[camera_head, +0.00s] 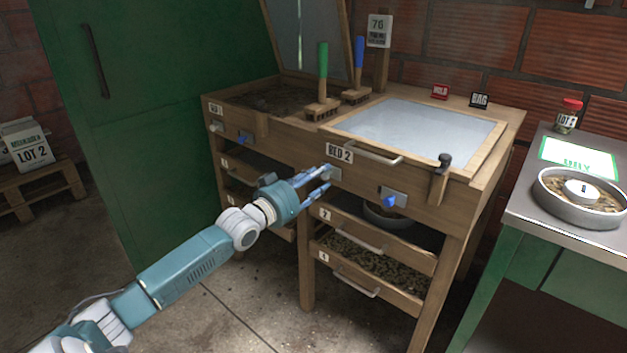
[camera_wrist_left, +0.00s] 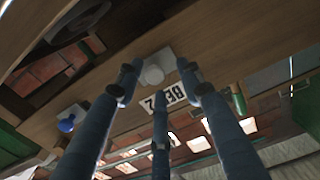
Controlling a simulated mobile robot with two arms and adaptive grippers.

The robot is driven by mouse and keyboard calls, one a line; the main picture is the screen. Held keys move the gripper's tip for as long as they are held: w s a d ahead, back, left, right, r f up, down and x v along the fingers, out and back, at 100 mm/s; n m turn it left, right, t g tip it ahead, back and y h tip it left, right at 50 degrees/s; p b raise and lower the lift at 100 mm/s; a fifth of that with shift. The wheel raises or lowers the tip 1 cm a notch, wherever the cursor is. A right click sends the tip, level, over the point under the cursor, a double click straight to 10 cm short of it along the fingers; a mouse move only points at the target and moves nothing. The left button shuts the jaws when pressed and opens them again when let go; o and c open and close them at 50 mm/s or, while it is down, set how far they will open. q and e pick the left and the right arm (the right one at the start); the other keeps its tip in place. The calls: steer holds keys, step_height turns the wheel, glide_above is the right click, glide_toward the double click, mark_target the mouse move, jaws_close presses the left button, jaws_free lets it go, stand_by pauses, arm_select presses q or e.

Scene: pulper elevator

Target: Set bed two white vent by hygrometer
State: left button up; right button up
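The bed two front carries a "BED 2" label (camera_head: 340,153), with a white vent knob (camera_wrist_left: 152,75) on a grey plate below it. In the head view my fingers partly cover that knob. My left gripper (camera_head: 322,180) is at the knob; in the left wrist view its fingers (camera_wrist_left: 160,88) are spread around it, with no clear grip. A blue knob (camera_head: 390,201) sits on a plate further right, and also shows in the left wrist view (camera_wrist_left: 67,124). A white sign (camera_head: 379,30) on the post reads "70", its smaller text unreadable. My right gripper is out of view.
Bed one has its own white knob (camera_head: 215,127) and blue knob (camera_head: 243,138). A glass lid (camera_head: 415,128) covers bed two, with a dark-knobbed wooden post (camera_head: 440,178) at its front. Drawers with handles (camera_head: 358,244) lie below. A metal table (camera_head: 530,205) stands right.

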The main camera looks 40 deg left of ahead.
arm_select(q)
steer(key=s+a, duration=0.1)
steer(key=s, duration=1.1)
